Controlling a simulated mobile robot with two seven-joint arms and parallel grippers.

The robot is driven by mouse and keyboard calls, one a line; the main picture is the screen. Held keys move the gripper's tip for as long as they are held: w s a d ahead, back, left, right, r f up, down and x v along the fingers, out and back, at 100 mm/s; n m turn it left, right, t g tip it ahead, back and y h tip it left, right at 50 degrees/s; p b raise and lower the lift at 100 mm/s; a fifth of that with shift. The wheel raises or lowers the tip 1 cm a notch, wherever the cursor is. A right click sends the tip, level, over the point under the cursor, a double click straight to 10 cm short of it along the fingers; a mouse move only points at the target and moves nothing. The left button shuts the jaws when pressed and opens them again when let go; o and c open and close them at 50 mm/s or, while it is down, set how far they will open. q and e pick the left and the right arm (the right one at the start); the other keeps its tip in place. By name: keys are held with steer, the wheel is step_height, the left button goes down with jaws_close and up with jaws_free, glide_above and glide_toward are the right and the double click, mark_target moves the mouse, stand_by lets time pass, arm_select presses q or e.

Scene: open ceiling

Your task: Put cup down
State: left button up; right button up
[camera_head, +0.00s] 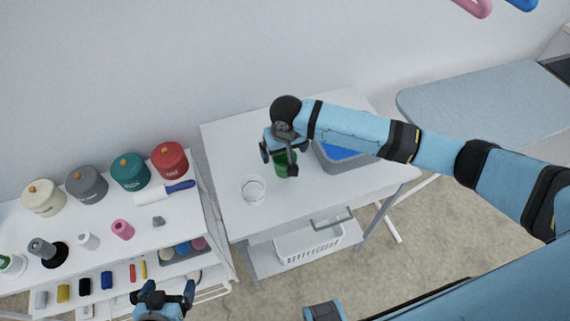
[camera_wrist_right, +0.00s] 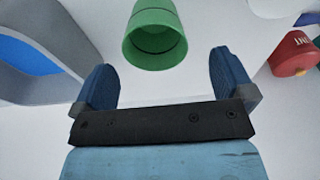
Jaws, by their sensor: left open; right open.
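A green cup (camera_head: 285,166) is on the white table (camera_head: 228,148), partly hidden behind my right gripper. My right gripper (camera_head: 279,160) is open above it. In the right wrist view the green cup (camera_wrist_right: 154,42) shows ahead of and between the two spread blue fingers (camera_wrist_right: 164,80), touching neither. My left gripper (camera_head: 168,290) is open and empty at the bottom edge, in front of the left shelf.
A clear glass (camera_head: 253,190) stands left of the cup. A grey bin (camera_head: 333,165) with blue inside stands on its right. The left shelf (camera_head: 190,215) holds several colored canisters, including a red one (camera_head: 169,160), and small items. A white basket (camera_head: 305,243) sits below the table.

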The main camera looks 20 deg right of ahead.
mark_target(284, 160)
steer(key=shift+w+d+f, duration=0.1)
steer(key=shift+w+f, duration=0.1)
steer(key=shift+f, duration=1.3)
steer(key=shift+w+d+f, duration=0.1)
steer(key=shift+w+f, duration=0.05)
steer(key=shift+f, duration=1.3)
steer(key=c, duration=1)
steer(key=shift+r, duration=0.15)
